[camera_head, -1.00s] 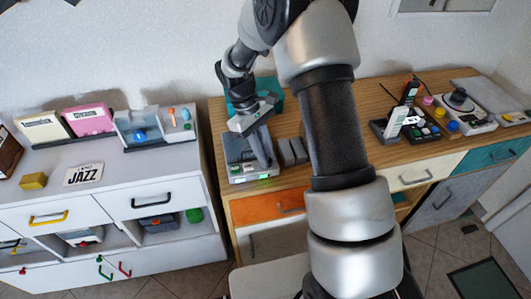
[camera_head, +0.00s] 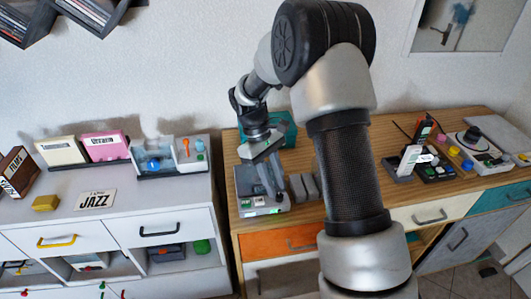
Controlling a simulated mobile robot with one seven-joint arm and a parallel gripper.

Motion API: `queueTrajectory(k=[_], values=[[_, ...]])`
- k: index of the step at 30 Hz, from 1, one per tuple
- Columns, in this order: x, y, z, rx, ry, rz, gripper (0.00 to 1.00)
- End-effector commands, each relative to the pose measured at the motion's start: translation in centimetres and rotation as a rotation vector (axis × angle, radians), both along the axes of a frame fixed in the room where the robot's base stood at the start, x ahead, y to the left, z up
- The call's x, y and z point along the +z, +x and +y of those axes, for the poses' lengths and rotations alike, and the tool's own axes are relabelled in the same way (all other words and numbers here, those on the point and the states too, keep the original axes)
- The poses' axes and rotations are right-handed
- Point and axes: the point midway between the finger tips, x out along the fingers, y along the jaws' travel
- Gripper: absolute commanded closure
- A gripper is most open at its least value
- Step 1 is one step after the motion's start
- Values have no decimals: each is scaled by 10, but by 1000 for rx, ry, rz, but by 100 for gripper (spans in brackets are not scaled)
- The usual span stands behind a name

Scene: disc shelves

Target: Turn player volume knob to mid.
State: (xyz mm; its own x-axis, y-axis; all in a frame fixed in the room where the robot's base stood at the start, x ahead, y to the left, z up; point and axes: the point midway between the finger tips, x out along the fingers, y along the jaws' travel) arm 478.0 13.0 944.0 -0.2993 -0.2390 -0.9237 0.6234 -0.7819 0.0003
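A grey box-shaped device (camera_head: 247,181), which looks like the player, sits near the left end of the wooden desk. Small green lights or buttons (camera_head: 262,212) show along its front edge. My gripper (camera_head: 277,192) points down over the right part of this device, its fingers close to or touching the top. The fingers overlap in this view, so I cannot tell whether they are open or shut. I cannot make out the volume knob; the fingers may hide it.
Grey blocks (camera_head: 303,187) stand just right of the device, and a teal box (camera_head: 286,128) stands behind it. A turntable (camera_head: 474,146) and a device with coloured knobs (camera_head: 433,168) are on the right. A white cabinet (camera_head: 140,206) stands left, across a narrow gap.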

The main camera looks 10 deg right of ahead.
Motion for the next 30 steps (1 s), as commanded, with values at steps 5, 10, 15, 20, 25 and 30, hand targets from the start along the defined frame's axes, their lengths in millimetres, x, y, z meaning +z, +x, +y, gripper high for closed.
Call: queueTrajectory(k=[5, 10, 15, 20, 25, 30], values=[[41, 14, 11, 2, 2, -5, 74], [80, 27, 22, 2, 2, -5, 74], [113, 37, 31, 2, 3, -3, 74], [132, 43, 35, 1, 3, -1, 74], [139, 45, 37, 1, 3, 1, 74], [140, 45, 37, 1, 3, 1, 74]])
